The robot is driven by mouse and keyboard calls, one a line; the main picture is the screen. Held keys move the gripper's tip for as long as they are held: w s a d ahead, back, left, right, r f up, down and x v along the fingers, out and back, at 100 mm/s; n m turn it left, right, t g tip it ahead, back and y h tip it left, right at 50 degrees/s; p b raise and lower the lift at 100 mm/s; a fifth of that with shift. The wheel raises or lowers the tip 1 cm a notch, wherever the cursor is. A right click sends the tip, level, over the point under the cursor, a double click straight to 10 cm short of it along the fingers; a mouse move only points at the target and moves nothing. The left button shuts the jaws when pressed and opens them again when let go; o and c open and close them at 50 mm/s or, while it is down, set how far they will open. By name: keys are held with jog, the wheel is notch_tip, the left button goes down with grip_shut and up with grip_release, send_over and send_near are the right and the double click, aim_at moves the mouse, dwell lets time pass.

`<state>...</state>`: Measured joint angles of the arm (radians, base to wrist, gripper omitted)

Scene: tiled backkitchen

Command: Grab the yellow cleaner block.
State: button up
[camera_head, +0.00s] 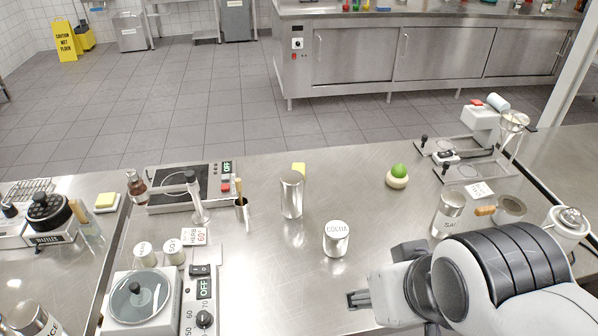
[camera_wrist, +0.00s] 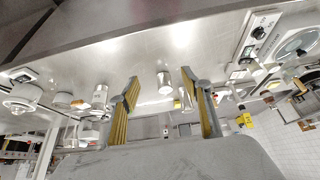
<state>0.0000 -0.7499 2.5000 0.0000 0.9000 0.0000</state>
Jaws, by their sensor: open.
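A small yellow block (camera_head: 298,168) stands on the steel counter in the head view, partly hidden behind a tall metal canister (camera_head: 291,196). Another yellow block (camera_head: 106,200) lies on a pale base on the left counter; I cannot tell for certain which one is the cleaner block. My gripper (camera_head: 359,298) is low at the right front, nearer the camera than the canister and well apart from both blocks. In the wrist view my gripper (camera_wrist: 160,85) has its two fingers spread, with nothing held between them.
A cocoa tin (camera_head: 337,239) stands between my gripper and the canister. A green ball on a pale round base (camera_head: 398,176) is to the right. The counter's middle right is mostly clear.

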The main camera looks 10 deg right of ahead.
jog(key=o, duration=0.5)
jog(key=shift+w, duration=0.1)
